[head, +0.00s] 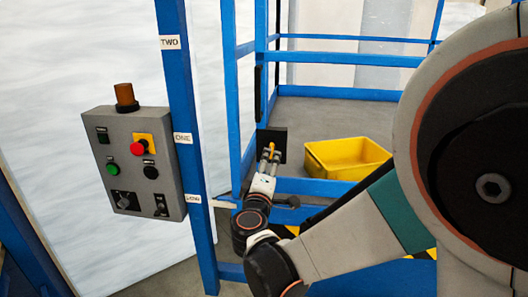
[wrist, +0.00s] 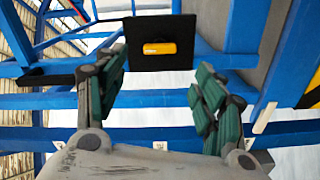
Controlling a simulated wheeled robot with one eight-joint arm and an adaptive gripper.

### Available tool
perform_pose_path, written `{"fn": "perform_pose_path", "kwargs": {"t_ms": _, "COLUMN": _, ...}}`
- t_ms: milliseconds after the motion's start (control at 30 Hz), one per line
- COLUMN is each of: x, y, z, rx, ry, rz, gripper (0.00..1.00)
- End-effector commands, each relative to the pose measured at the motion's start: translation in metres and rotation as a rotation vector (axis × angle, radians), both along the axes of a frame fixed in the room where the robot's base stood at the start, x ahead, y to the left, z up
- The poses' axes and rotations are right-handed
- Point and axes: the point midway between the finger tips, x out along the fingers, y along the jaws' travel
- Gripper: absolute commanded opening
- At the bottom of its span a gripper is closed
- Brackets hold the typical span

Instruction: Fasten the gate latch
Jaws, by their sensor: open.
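The gate latch shows as a black square plate (wrist: 160,28) with a yellow handle (wrist: 159,48) lying crosswise on it in the wrist view. In the head view the black plate (head: 279,136) is on the blue gate, partly hidden by my gripper. My gripper (wrist: 158,72) is open, with its green-padded fingers to either side of and short of the yellow handle, holding nothing. In the head view my gripper (head: 268,158) is in front of the plate. I cannot tell whether its fingertips touch the latch there.
A grey control box (head: 136,163) with buttons and an amber lamp is at the left, beside a blue post (head: 180,120) with labels. A yellow bin (head: 346,159) stands on the floor behind the gate rails. Blue rails (head: 340,58) surround the cage.

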Motion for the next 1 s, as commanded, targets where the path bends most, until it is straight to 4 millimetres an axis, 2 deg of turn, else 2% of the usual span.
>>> {"fn": "perform_pose_path", "kwargs": {"t_ms": 200, "x": 0.044, "y": -0.010, "z": -0.002, "rx": 0.001, "ry": 0.001, "rz": -0.003, "gripper": 0.63}}
{"fn": "perform_pose_path", "kwargs": {"t_ms": 433, "x": 0.077, "y": -0.017, "z": -0.001, "rx": 0.002, "ry": 0.000, "rz": -0.003, "gripper": 0.63}}
{"fn": "perform_pose_path", "kwargs": {"t_ms": 600, "x": 0.087, "y": -0.019, "z": 0.000, "rx": 0.002, "ry": 0.001, "rz": -0.002, "gripper": 0.63}}
{"fn": "perform_pose_path", "kwargs": {"t_ms": 900, "x": 0.089, "y": -0.019, "z": 0.000, "rx": 0.002, "ry": 0.001, "rz": -0.001, "gripper": 0.63}}
{"fn": "perform_pose_path", "kwargs": {"t_ms": 967, "x": 0.089, "y": -0.019, "z": 0.000, "rx": 0.002, "ry": 0.001, "rz": -0.001, "gripper": 0.52}}
{"fn": "perform_pose_path", "kwargs": {"t_ms": 1000, "x": 0.089, "y": -0.019, "z": 0.000, "rx": 0.002, "ry": 0.001, "rz": -0.001, "gripper": 0.43}}
